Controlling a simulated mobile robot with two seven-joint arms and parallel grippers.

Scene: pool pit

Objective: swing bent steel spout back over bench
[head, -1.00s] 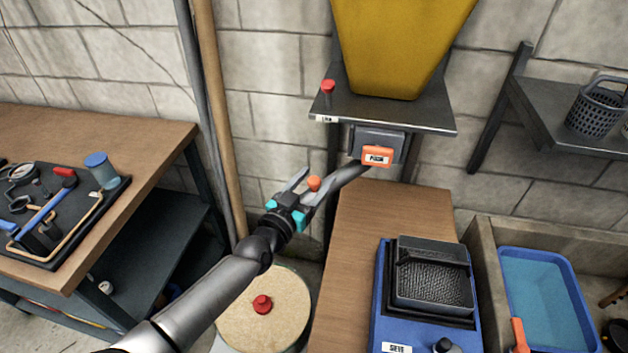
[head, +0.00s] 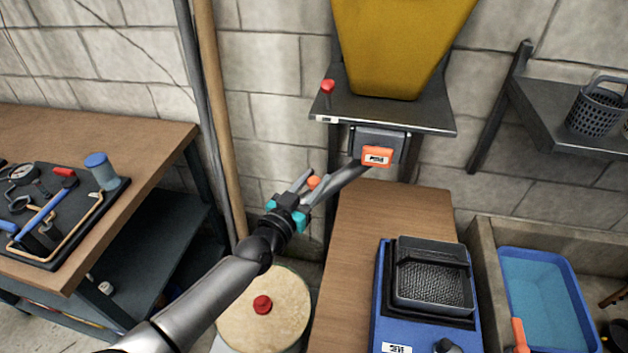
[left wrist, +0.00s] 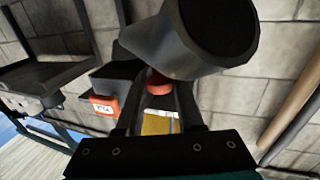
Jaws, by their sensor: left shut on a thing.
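The bent steel spout (head: 345,176) comes out from a grey block (head: 378,141) under the yellow hopper and slants down to the left. Its outer end reaches just past the left edge of the wooden bench (head: 365,215), partly hidden by my left gripper (head: 312,182). A small orange knob (head: 313,181) is on the spout, and my left gripper is shut on it. In the left wrist view the spout's dark round mouth (left wrist: 212,25) is close, with the knob (left wrist: 159,82) between my fingers. My right gripper is not in view.
A round drum (head: 290,300) with a tan top and red knob stands left of the bench. A blue sieve machine (head: 380,320) is on the bench's near part. An orange labelled tab (head: 377,156) is by the spout's root. The bench's far part is clear.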

